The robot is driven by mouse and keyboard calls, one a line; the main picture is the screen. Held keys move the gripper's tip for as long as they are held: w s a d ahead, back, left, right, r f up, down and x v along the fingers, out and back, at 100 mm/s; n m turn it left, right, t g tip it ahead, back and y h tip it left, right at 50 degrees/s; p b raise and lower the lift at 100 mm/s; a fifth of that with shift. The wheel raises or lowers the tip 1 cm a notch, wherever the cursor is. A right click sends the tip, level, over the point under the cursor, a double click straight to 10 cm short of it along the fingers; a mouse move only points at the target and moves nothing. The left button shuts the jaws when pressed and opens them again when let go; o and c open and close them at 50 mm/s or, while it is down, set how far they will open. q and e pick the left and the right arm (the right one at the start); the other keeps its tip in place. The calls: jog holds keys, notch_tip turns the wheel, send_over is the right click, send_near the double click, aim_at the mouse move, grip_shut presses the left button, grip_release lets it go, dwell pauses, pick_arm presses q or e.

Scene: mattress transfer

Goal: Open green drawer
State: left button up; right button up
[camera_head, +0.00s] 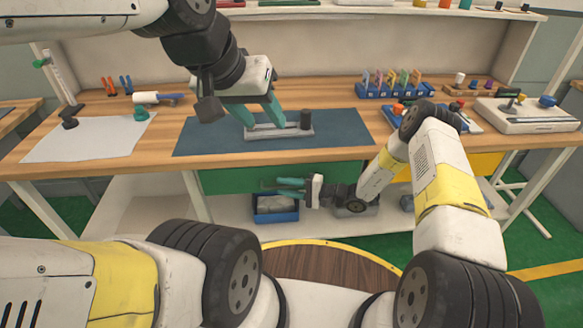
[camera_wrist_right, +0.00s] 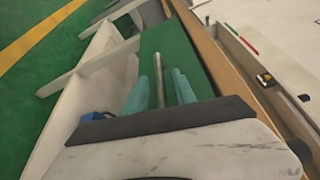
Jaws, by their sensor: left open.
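The green drawer (camera_head: 225,179) is under the front edge of the wooden table, its front looking flush beneath the tabletop. Its green front also shows in the right wrist view (camera_wrist_right: 170,42), with a slim silver handle (camera_wrist_right: 159,78) on it. My right gripper (camera_head: 265,186) is at the drawer front. In the right wrist view its teal fingers (camera_wrist_right: 160,88) stand apart, one on each side of the handle, with visible gaps. My left gripper (camera_head: 262,118) is open above the tabletop, its fingers close to a grey metal fixture (camera_head: 280,131); contact is unclear.
The fixture lies on a dark blue mat (camera_head: 200,137). A blue bin (camera_head: 275,208) stands on the low shelf below the drawer. A yellow drawer front (camera_head: 485,163) is to the right, partly behind my right arm. A blue rack (camera_head: 394,91) and a white device (camera_head: 525,115) occupy the table's right side.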

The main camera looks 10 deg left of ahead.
jog(key=shift+a, duration=0.35)
grip_shut()
dwell(1.2)
